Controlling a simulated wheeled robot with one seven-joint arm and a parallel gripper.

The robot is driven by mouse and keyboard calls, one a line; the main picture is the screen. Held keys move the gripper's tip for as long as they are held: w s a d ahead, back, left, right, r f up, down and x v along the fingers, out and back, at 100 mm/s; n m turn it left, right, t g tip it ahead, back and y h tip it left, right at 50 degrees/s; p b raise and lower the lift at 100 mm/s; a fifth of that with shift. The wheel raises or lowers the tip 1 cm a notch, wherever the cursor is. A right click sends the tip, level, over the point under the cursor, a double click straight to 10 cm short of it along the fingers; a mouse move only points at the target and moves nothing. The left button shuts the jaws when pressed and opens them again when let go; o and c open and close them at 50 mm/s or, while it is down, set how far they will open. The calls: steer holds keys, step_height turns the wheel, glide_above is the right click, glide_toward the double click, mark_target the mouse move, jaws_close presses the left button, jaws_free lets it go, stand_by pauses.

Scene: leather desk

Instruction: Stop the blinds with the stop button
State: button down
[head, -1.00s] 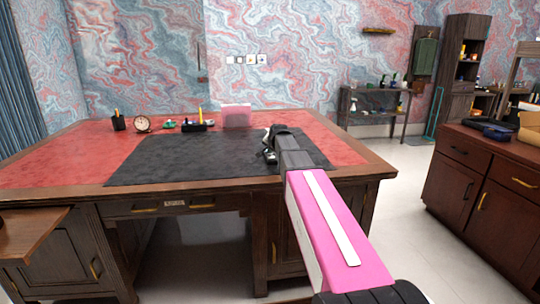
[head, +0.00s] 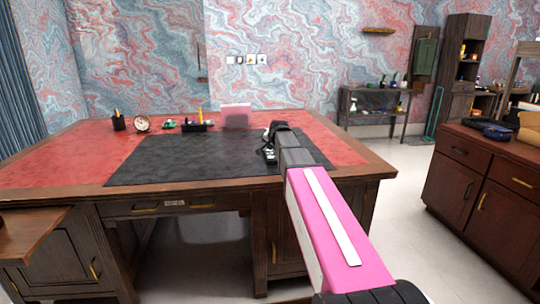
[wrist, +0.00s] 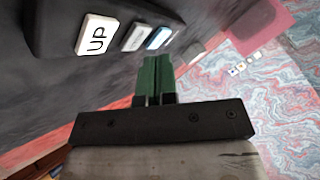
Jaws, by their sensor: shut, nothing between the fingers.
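A dark control box (wrist: 50,25) with a row of buttons fills the upper left of the wrist view. In the head view my arm hides much of the gripper (head: 268,153) above the desk mat.
The box stands on a desk with a black mat (head: 180,160) and red leather (head: 60,160). A clock (head: 142,124), a pen cup (head: 119,122) and a pink holder (head: 236,116) stand along the back. The left part of the mat is clear.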

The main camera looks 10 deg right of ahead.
mark_target(271, 153)
steer(key=shift+r, duration=0.1)
steer(key=shift+r, duration=2.4)
